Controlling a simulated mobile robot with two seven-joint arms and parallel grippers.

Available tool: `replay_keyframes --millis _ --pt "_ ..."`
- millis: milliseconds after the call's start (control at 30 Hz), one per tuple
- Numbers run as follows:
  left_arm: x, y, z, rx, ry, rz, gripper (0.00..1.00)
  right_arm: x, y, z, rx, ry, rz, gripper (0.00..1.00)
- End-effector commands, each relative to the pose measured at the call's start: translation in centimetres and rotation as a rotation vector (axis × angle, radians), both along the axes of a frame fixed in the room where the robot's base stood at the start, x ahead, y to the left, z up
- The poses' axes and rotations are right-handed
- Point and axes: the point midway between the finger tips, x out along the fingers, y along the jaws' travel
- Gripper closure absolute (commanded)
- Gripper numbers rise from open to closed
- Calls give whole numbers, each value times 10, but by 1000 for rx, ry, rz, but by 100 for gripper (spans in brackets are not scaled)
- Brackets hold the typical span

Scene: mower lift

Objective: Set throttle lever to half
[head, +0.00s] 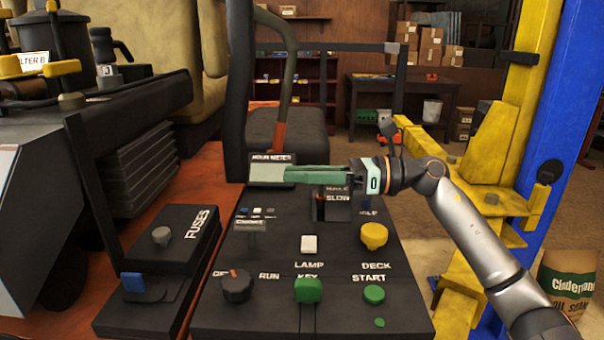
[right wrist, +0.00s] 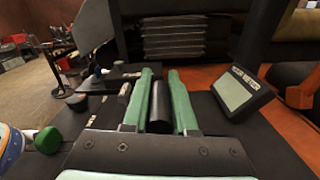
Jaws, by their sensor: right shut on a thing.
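The black throttle lever (right wrist: 160,108) stands between the two green fingers of my right gripper (head: 292,174) in the right wrist view. My right gripper is shut on it, with the fingers pointing left across the control panel in the head view. In the head view, the gripper covers most of the lever. The throttle housing, with its "SLOW" label (head: 338,198), shows just below the fingers. The other end of the lever's scale is hidden, so I cannot tell the exact lever position. My left gripper is not in view.
The panel (head: 275,285) also carries the hour meter (head: 270,170), choke, white lamp switch (head: 309,244), yellow deck knob (head: 374,236), black knob (head: 236,286), green key (head: 308,290) and green start button (head: 374,294). The fuse box (head: 180,238) is left; the yellow-and-blue lift post (head: 560,130) is right.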

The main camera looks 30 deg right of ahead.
Motion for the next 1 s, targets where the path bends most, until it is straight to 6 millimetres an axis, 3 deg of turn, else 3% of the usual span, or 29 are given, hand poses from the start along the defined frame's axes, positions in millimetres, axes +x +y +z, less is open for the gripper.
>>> replay_keyframes --millis 167,500,900,933,1000 --pt "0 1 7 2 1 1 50 5 -3 5 26 47 1 100" --pt "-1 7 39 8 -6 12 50 40 -25 14 205 337 1 100" --pt "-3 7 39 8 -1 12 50 45 -27 10 230 379 2 100" --pt "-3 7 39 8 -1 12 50 45 -27 10 230 379 2 74" --pt "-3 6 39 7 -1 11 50 45 -27 10 229 378 2 66"
